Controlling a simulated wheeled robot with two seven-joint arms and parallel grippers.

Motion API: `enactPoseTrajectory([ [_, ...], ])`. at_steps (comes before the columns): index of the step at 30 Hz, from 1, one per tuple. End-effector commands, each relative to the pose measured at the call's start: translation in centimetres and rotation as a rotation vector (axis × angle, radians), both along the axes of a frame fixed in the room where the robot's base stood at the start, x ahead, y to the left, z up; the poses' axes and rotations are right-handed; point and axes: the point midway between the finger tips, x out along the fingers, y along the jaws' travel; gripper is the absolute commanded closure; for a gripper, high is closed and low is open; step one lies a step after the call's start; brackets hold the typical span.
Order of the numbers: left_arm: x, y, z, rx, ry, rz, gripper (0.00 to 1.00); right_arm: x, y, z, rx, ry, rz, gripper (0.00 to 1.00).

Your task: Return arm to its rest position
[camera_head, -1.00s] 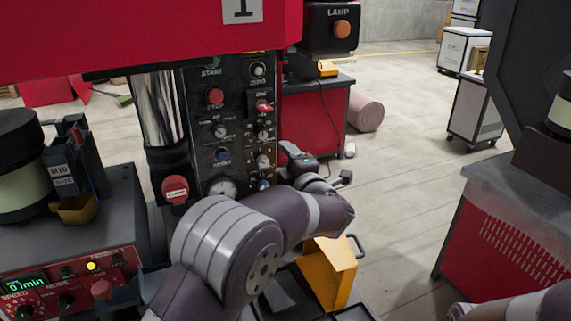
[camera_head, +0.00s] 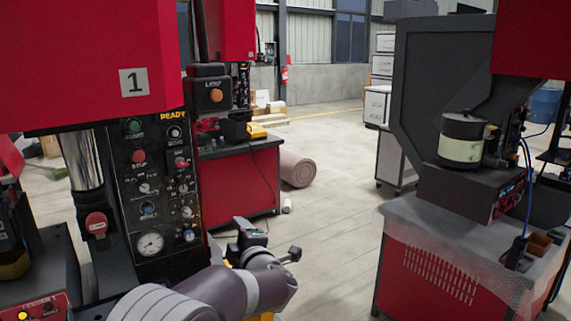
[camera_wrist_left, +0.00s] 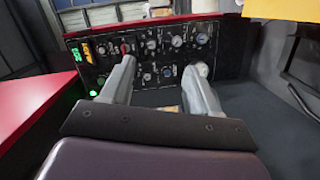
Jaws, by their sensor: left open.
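My left arm (camera_head: 225,292) comes in from the bottom left in the head view. Its gripper (camera_head: 270,243) is in front of and to the right of the black control panel (camera_head: 130,190), apart from it in the picture. In the left wrist view the two grey fingers of this gripper (camera_wrist_left: 158,78) stand apart with nothing held between them. A black panel with knobs and gauges (camera_wrist_left: 150,50) lies beyond the fingers. My right gripper is not in view.
The red press (camera_head: 90,60) marked 1 stands at left, with a red clamp knob (camera_head: 96,222) beside its panel. A red cabinet (camera_head: 240,180) and pink roll (camera_head: 296,168) stand behind. A grey-topped red bench (camera_head: 430,265) is at right. Open floor (camera_head: 330,225) lies between.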

Motion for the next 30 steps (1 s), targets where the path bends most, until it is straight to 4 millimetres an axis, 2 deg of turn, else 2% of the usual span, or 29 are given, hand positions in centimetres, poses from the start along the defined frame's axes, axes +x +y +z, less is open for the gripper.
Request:
enactPoseTrajectory([
  [4,0.2,-2.4,-2.7,0.091,0.123,-0.160,0.40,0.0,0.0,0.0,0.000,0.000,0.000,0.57],
  [8,-0.9,-5.0,-5.8,0.212,0.272,-0.361,0.40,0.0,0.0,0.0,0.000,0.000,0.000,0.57],
  [11,-3.2,-6.4,-9.1,0.337,0.432,-0.556,0.40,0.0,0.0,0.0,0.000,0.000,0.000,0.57],
  [14,-7.0,-6.6,-12.5,0.463,0.609,-0.753,0.40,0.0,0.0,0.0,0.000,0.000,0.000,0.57],
  [17,-12.3,-5.4,-15.9,0.586,0.808,-0.954,0.40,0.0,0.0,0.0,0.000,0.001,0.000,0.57],
  [19,-17.1,-3.5,-18.0,0.669,0.966,-1.098,0.40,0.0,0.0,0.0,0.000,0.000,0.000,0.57],
  [20,-19.4,-2.4,-18.8,0.699,1.036,-1.158,0.40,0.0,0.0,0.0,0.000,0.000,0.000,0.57],
  [21,-22.5,-0.9,-19.6,0.737,1.127,-1.234,0.40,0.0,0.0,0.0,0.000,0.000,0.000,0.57],
  [24,-29.2,2.8,-20.6,0.791,1.314,-1.368,0.40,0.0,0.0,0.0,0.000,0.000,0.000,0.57],
  [27,-33.3,5.6,-20.6,0.803,1.416,-1.408,0.40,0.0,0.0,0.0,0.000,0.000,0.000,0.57],
  [29,-34.3,6.9,-20.1,0.793,1.421,-1.375,0.40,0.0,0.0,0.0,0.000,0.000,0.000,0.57],
  [30,-33.9,7.4,-19.6,0.784,1.408,-1.346,0.40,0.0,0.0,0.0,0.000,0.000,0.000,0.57],
])
